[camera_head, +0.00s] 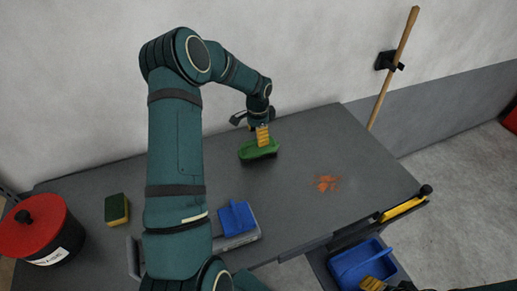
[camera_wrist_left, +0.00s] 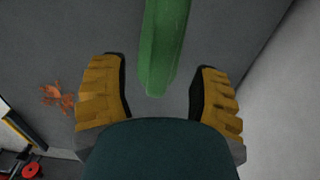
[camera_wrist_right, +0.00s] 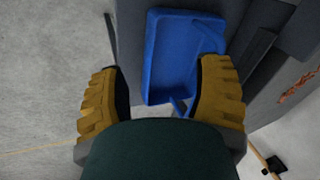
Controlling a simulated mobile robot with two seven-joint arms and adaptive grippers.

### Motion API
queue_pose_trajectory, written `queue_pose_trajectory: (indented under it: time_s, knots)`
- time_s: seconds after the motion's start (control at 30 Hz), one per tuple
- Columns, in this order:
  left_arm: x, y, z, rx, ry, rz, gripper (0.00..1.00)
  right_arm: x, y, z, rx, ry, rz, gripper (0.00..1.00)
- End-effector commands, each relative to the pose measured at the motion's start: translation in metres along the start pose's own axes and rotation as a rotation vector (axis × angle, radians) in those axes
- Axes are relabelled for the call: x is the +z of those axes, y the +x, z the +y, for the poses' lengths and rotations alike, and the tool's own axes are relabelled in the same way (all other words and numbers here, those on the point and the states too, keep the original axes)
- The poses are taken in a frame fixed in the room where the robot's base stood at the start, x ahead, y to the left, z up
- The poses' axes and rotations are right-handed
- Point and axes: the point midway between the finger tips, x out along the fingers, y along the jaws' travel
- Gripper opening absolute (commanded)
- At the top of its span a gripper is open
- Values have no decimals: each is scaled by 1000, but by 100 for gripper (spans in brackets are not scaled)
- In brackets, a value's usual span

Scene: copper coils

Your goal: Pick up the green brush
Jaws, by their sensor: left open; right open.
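The green brush (camera_head: 250,152) lies on the grey table, toward its back edge, with dark bristles under it. My left gripper (camera_head: 263,138) is right above the brush in the head view and partly hides it. In the left wrist view the green brush (camera_wrist_left: 165,45) shows between and beyond the open fingers of the left gripper (camera_wrist_left: 160,70). I cannot tell whether they touch it. My right gripper (camera_wrist_right: 160,68) is open and empty, away from the brush; in the head view it shows only partly at the bottom right.
A red-lidded bucket (camera_head: 38,225) stands at the left. A yellow-green sponge (camera_head: 116,209) and a small blue item (camera_head: 237,217) lie near the front. An orange patch (camera_head: 327,183) marks the table (camera_head: 330,140). A blue tray (camera_wrist_right: 172,60) is under the right gripper. A wooden pole (camera_head: 392,70) leans at the wall.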

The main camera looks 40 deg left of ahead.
Motion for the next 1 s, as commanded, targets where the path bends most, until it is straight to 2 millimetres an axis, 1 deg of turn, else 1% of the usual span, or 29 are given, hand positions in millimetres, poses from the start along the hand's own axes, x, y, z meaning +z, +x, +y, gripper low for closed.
queue_pose_trajectory:
  time_s: [0.17, 0.3, 0.4, 0.63, 0.67, 0.7, 0.77, 0.8, 0.83, 0.87, 1.0]
  knots:
    - [-1, 16, 0, 3, 1, -1, 62, 0, 1, 0, 0, 0, 0, 65]
    - [-2, 38, -1, 4, 0, -2, 62, 0, 2, 1, 0, 0, 0, 65]
    - [-2, 49, -1, 2, 0, 0, 62, 0, 3, 1, 0, 0, 0, 65]
    - [-2, 51, -1, 0, 0, 0, 62, 0, 2, 1, 0, 0, 0, 65]
    - [-2, 51, -1, 0, 0, 0, 64, 0, 2, 1, 0, 0, 0, 65]
    - [-2, 51, -1, 0, 0, 0, 50, 0, 2, 1, 0, 0, 0, 65]
    - [-2, 51, -1, 0, 0, 0, 29, 0, 2, 1, 0, 0, 0, 65]
    - [-2, 51, -1, 0, 0, 0, 15, 0, 2, 1, 0, 0, 0, 65]
    - [-2, 51, -1, 0, 0, 0, 4, 0, 2, 1, 0, 0, 0, 65]
    - [-2, 51, -1, 0, 0, 0, 0, 0, 2, 1, 0, 0, 0, 65]
    - [-2, 51, -1, 0, 0, 0, 0, 0, 2, 1, 0, 0, 0, 65]
